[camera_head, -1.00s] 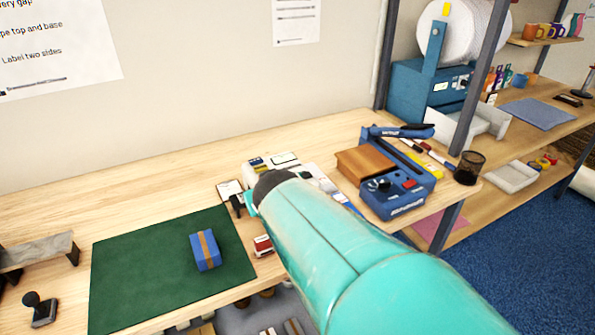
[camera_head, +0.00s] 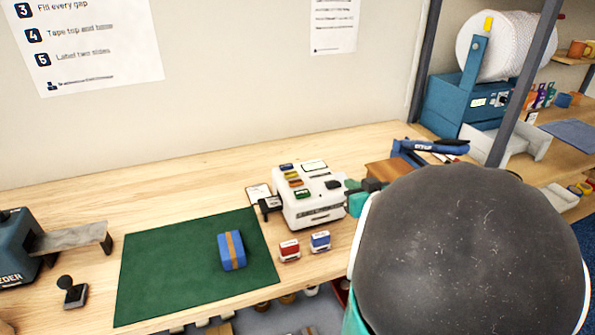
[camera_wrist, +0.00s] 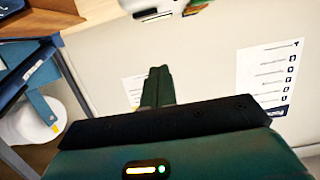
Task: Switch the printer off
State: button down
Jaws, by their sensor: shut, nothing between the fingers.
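The white label printer (camera_head: 315,200) stands on the wooden bench, with several coloured buttons, a small screen and a dark oval part on top. Its right side is partly hidden by my gripper and arm, and I cannot make out its power switch. My gripper (camera_head: 354,185) is shut and empty close to the printer's right side; I cannot tell if they touch. In the wrist view my gripper's fingers (camera_wrist: 158,75) are together, and part of the white printer (camera_wrist: 160,8) shows at the top edge.
Red (camera_head: 289,250) and blue (camera_head: 320,241) stamps stand in front of the printer. A blue box with a brown band (camera_head: 232,250) lies on the green mat (camera_head: 150,285). A blue machine with a brown top (camera_head: 388,170) is partly hidden behind my arm.

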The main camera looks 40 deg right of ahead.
dwell(0.3)
send_over(332, 192)
notch_tip(332, 192, down, 3)
jog(key=shift+d+r, duration=0.1)
jog(key=shift+r, duration=0.05)
jog(key=f, duration=0.2)
jog(key=shift+s+f, duration=0.2)
jog(key=shift+f, duration=0.65)
jog(key=shift+f, duration=0.35)
jog(key=shift+w+r, duration=0.1)
jog(key=shift+r, duration=0.05)
